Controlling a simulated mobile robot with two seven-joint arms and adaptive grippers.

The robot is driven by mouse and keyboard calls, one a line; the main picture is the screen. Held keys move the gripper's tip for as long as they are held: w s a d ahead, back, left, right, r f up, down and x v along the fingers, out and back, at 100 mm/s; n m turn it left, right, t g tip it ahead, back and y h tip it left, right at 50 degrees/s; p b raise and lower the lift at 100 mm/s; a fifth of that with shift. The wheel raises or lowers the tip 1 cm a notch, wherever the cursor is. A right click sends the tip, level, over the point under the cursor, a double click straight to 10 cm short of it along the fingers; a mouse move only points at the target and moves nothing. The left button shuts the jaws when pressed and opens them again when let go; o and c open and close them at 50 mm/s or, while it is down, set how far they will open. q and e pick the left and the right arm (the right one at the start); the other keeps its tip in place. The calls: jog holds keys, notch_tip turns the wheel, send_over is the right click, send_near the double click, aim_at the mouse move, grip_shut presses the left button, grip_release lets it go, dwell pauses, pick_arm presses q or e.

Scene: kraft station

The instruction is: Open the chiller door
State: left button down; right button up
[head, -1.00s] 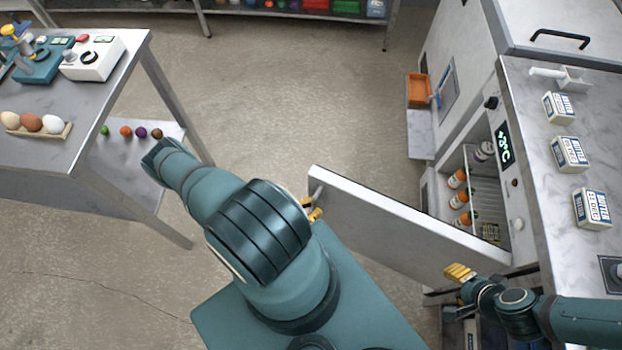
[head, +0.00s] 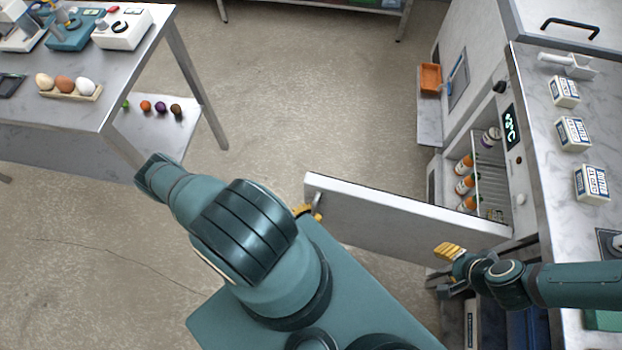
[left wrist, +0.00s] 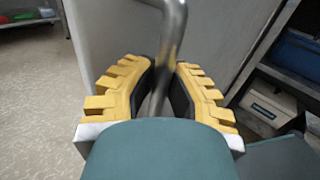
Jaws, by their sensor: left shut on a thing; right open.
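The chiller door (head: 400,222) stands wide open, swung out from the chiller under the marble counter. Its handle is a metal bar (left wrist: 172,40) in the left wrist view. My left gripper (left wrist: 163,92) is shut around this bar, with a yellow-and-black finger on each side. In the head view my left gripper (head: 307,211) shows only partly at the door's free end, behind my arm. My right gripper (head: 447,268) is open and empty, beside the door's near face toward the hinge end. The chiller interior (head: 490,178) shows several orange-and-white bottles on a rack.
Butter boxes (head: 591,184) stand on the marble counter (head: 555,200) at right. A steel table (head: 70,110) with an egg holder (head: 72,92) is at left. An orange bin (head: 430,77) sits beyond the chiller. The floor (head: 300,100) beyond the door is clear.

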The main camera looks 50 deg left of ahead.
pick_arm(q)
jog(key=shift+s, duration=0.1)
dwell(0.3)
jog(key=c, duration=0.9)
grip_release()
jog(key=shift+c, duration=0.2)
jog(key=s+a, duration=0.2)
jog(key=s, duration=0.9)
jog(key=shift+s+a, duration=0.15)
jog(key=shift+s, duration=0.25)
jog(key=shift+s, duration=0.1)
